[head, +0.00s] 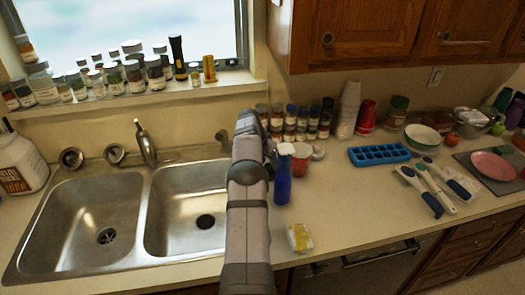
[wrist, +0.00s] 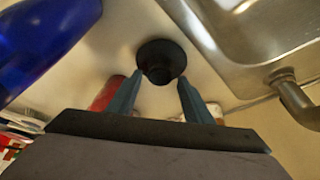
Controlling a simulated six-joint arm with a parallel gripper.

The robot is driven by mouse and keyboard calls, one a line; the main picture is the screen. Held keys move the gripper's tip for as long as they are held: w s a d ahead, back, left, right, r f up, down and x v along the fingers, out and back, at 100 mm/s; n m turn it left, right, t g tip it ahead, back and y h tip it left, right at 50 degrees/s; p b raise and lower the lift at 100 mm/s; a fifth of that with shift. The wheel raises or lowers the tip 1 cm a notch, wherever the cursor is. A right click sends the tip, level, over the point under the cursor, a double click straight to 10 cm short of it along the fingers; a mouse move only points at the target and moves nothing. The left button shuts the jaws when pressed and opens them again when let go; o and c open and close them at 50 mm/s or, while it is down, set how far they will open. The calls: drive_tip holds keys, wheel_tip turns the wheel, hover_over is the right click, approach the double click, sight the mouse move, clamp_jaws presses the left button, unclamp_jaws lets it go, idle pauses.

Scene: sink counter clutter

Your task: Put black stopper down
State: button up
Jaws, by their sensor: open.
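The black stopper (wrist: 162,58), round with a wide rim, is upper centre in the wrist view. It appears to stand on the pale counter beside the sink's edge. My gripper (wrist: 159,80) is open, with one finger at either side of the stopper's near end. Clear gaps show between the fingers and the stopper in this view. In the head view my arm reaches over the counter right of the sink and hides the stopper and fingertips.
A blue bottle (head: 282,178) stands close right of my arm, with a red cup (head: 301,158) behind it. The double sink (head: 148,215) lies left, and a metal fixture (wrist: 293,100) is close in the wrist view. Spice jars (head: 302,125) line the wall.

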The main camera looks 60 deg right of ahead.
drive_tip(key=b+v, duration=0.3)
drive_tip(key=v, duration=0.7)
drive_tip(key=shift+r, duration=0.1)
drive_tip(key=w+a+n+y, duration=0.1)
drive_tip(key=w+a+n, duration=0.2)
drive_tip(key=a, duration=0.7)
drive_tip(key=w+a+f+n+t+y, duration=0.15)
drive_tip(key=a+n, duration=0.25)
drive_tip(key=a, duration=0.6)
drive_tip(key=w+a+n, duration=0.3)
drive_tip(key=a, duration=0.8)
drive_tip(key=s+a+f+n+y, duration=0.1)
drive_tip(key=s+a+f+n, duration=0.2)
drive_tip(key=s+a, duration=0.6)
drive_tip(key=s+a+f+n+y, duration=0.1)
drive_tip(key=s+a+f+n, duration=0.3)
drive_tip(key=s+a, duration=0.5)
drive_tip(key=a+n+g, duration=0.1)
drive_tip(key=a+n, duration=0.1)
drive_tip(key=a, duration=0.3)
drive_tip(key=shift+s+a+n, duration=0.25)
drive_tip(key=shift+s+n, duration=0.05)
